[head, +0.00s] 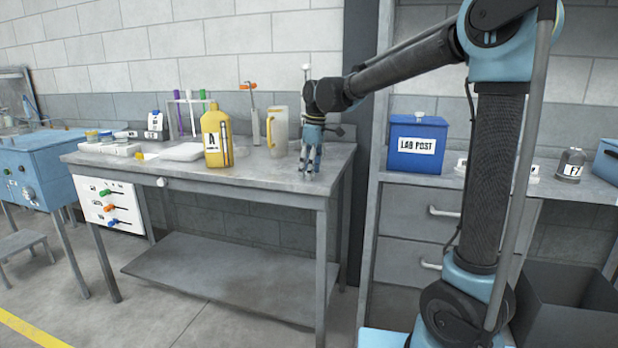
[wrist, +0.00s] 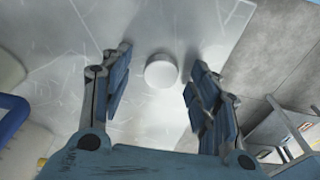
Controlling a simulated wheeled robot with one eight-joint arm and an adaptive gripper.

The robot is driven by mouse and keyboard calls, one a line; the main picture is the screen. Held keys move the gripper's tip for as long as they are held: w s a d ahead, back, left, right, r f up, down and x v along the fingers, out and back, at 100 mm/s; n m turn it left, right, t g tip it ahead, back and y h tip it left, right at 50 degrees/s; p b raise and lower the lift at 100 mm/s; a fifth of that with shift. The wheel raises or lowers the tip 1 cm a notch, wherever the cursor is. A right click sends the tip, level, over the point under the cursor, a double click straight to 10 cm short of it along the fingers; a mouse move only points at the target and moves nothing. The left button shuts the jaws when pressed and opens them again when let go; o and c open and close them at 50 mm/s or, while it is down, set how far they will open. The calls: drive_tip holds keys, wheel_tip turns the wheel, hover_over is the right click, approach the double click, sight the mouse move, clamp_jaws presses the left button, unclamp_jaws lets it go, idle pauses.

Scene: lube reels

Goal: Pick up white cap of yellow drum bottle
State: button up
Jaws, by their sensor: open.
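The white cap (wrist: 161,71) is a round disc lying on the grey metal table in the wrist view. It sits between my two fingers, nearer their tips, with a gap on each side. My gripper (head: 309,174) is open and empty, pointing down over the right end of the table; its fingers also frame the cap in the wrist view (wrist: 157,72). The cap cannot be made out in the head view, where my fingers are in the way. The yellow drum bottle (head: 213,136), labelled "A", stands upright further left on the table, with no white cap visible on it.
The metal table (head: 262,178) is clear around my gripper toward its front edge. A pale yellow jug (head: 279,133) stands close to its left. A test tube rack (head: 188,108) is behind the bottle. A blue "LAB POST" box (head: 416,143) stands on the right bench.

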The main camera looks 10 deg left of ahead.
drive_tip(key=shift+c, duration=0.6)
drive_tip(key=c, duration=0.7)
